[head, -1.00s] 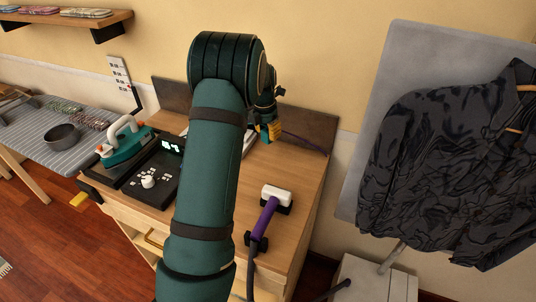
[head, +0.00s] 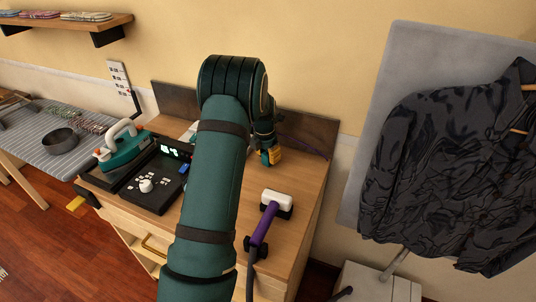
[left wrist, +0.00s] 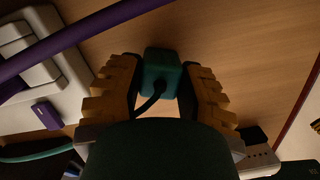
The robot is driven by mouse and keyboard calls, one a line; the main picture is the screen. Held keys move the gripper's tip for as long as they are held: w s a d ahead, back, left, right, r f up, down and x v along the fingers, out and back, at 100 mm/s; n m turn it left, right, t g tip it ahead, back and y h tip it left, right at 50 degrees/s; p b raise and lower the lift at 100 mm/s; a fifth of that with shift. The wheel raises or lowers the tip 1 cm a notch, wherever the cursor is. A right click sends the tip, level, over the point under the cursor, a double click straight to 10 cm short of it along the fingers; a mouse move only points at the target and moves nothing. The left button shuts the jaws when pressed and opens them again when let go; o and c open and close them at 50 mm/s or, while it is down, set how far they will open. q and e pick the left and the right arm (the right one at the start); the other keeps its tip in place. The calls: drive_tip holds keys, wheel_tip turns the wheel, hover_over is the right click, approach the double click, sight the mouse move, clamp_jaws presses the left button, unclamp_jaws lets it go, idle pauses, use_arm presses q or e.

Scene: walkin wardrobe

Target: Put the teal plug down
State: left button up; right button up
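The teal plug (left wrist: 161,72) sits between the yellow fingers of my left gripper (left wrist: 160,75) in the left wrist view, with a finger against each side and a dark cord running back from it. In the head view my left gripper (head: 271,157) points down over the right back part of the wooden desk (head: 305,165). The plug does not show clearly there. I cannot tell whether the plug touches the desktop. My right gripper is not in view.
In the left wrist view, a white power strip (left wrist: 75,90) with a purple plug (left wrist: 46,115) lies left, crossed by a purple cord (left wrist: 90,35). In the head view, a purple-handled steamer head (head: 268,215) lies in front. A teal iron (head: 122,150) stands left.

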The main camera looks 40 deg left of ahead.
sight(265, 155)
use_arm(q)
drive_tip(key=shift+o, duration=1.4)
wheel_tip(265, 155, up, 12)
drive_tip(key=s+p, duration=0.1)
drive_tip(key=p, duration=0.1)
drive_tip(key=shift+s+p, duration=0.2)
drive_tip(key=shift+p, duration=0.15)
drive_tip(key=shift+r, duration=0.1)
